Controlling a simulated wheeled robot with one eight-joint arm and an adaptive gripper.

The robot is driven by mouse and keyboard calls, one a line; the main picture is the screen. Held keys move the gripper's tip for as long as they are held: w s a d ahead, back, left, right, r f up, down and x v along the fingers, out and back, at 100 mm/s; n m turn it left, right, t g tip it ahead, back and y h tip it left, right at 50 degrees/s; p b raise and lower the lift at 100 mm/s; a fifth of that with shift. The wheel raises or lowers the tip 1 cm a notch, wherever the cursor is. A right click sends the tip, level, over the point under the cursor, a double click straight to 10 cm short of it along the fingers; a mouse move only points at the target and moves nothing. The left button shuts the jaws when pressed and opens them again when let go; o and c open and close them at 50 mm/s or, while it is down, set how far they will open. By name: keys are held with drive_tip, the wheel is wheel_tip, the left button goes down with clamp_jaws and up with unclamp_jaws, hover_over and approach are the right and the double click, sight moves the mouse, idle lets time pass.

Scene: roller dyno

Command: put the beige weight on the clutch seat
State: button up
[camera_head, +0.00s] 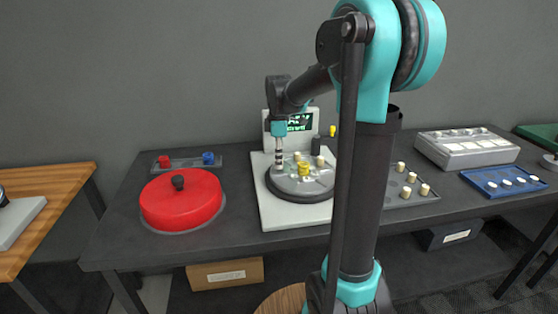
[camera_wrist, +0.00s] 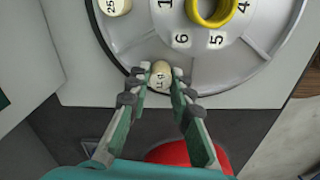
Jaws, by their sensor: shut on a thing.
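My gripper (camera_wrist: 160,88) is shut on a beige weight (camera_wrist: 161,72) with dark marks on its top. In the wrist view the weight overlaps the dark rim of a round grey plate (camera_wrist: 255,62); I cannot tell whether it touches the plate. In the head view my gripper (camera_head: 279,162) points down at the left part of the plate (camera_head: 325,181), and the held weight is too small to make out. A yellow ring (camera_wrist: 232,20) is at the plate's middle, beside printed numbers. No part is labelled as the clutch seat.
Another beige weight (camera_wrist: 115,4) stands on the plate. A display (camera_head: 301,124) rises behind. A red drum (camera_head: 180,203) with a black knob is to the left. A grey tray (camera_head: 425,197) with several beige weights is to the right, partly behind my arm.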

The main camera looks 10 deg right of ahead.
drive_tip(key=shift+f, duration=0.2)
drive_tip(key=o, duration=0.7)
drive_tip(key=shift+o, duration=0.2)
wheel_tip(320, 180, up, 12)
drive_tip(key=shift+r, duration=0.1)
idle(0.4)
